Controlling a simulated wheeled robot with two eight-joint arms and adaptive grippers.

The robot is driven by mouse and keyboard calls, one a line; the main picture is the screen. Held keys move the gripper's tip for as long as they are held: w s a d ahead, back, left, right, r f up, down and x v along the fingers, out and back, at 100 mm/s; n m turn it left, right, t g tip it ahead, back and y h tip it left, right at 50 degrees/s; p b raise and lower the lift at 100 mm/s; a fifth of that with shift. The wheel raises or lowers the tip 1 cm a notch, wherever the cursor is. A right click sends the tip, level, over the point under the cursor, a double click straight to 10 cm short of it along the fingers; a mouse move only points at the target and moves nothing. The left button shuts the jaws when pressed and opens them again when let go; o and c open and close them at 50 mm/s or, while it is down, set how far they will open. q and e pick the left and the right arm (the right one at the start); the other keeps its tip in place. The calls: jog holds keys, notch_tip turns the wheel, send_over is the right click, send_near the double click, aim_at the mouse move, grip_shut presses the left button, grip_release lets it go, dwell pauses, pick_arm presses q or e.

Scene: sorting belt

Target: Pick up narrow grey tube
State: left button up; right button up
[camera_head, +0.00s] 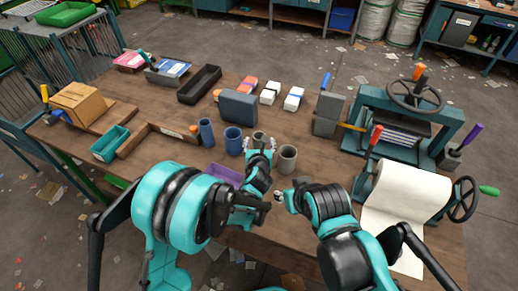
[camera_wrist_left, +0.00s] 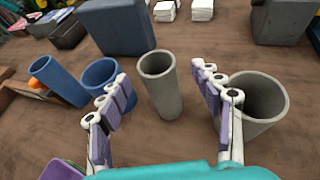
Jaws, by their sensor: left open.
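The narrow grey tube (camera_wrist_left: 160,88) stands upright on the wooden table, ahead of and between the fingers of my left gripper (camera_wrist_left: 159,82). In the head view the tube (camera_head: 259,137) shows just beyond the left gripper (camera_head: 259,146), which partly covers it. My left gripper is open and its fingers are apart from the tube's sides. A wider grey tube (camera_wrist_left: 262,98) stands close on the right, partly behind the right finger; it also shows in the head view (camera_head: 287,158). My right gripper (camera_head: 278,197) is near the table's front edge; its fingers are too small to judge.
A wide blue tube (camera_head: 233,140) and a narrow blue tube (camera_head: 206,132) stand to the left. A purple tray (camera_head: 222,173) lies near the front. A dark grey block (camera_head: 238,106) stands behind the tubes. A press (camera_head: 415,110) occupies the table's right side.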

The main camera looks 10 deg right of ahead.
aim_at(259, 137)
pick_arm(q)
jog(key=b+x, duration=0.1)
jog(key=x, duration=0.3)
jog(key=shift+w+a, duration=0.1)
jog(key=shift+w, duration=0.25)
jog(key=shift+s, duration=0.1)
jog(key=c, duration=1)
